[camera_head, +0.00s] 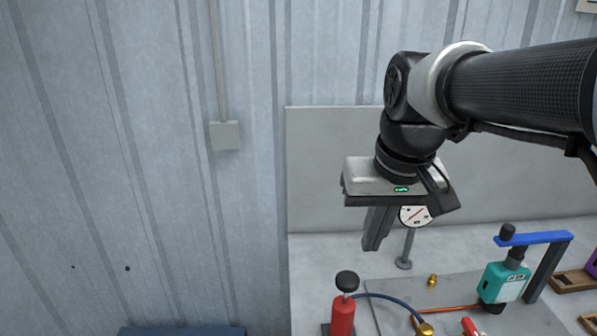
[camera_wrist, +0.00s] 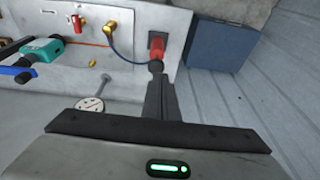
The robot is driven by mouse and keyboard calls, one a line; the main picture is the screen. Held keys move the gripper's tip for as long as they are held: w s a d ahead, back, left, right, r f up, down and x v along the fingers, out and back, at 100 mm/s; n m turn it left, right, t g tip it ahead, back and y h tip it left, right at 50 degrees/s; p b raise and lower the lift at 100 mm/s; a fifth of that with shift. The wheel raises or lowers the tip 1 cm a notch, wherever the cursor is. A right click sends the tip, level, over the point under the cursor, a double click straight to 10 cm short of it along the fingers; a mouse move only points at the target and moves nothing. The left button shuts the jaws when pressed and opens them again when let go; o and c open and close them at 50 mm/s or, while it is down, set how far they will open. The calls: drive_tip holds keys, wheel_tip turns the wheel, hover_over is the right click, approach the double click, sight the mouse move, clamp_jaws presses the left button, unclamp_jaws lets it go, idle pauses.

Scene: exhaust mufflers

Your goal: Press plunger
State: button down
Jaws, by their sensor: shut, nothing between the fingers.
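The plunger is a red cylinder (camera_head: 342,316) with a black round knob (camera_head: 347,281) on top, standing upright at the front left of the bench. In the wrist view the red body (camera_wrist: 158,47) and the black knob (camera_wrist: 156,66) lie just beyond my fingertips. My gripper (camera_head: 371,247) points down with its fingers shut and empty. In the head view it is above the knob and a little right of it, with a visible gap. In the wrist view the fingertips (camera_wrist: 156,80) line up closely with the knob; whether they touch cannot be told from that view alone.
A dial gauge (camera_head: 415,215) on a stand is behind my gripper. A blue hose (camera_head: 392,297) runs from the plunger to a brass fitting (camera_head: 425,329). A teal device (camera_head: 505,283) with a blue bar (camera_head: 535,238) stands right. A blue box (camera_wrist: 220,48) lies beyond the bench edge.

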sight(349, 278)
drive_tip(key=w+f+g, duration=0.3)
drive_tip(key=w, duration=0.7)
drive_tip(key=shift+w+f+b, duration=0.15)
drive_tip(key=shift+w+b, duration=0.15)
drive_tip(key=shift+f, duration=0.1)
wheel_tip(349, 278, down, 14)
drive_tip(key=shift+r, duration=0.1)
wheel_tip(349, 278, down, 6)
drive_tip(key=b, duration=0.3)
drive_tip(key=shift+r+b, duration=0.1)
drive_tip(key=shift+b, duration=0.25)
drive_tip(key=shift+s, duration=0.15)
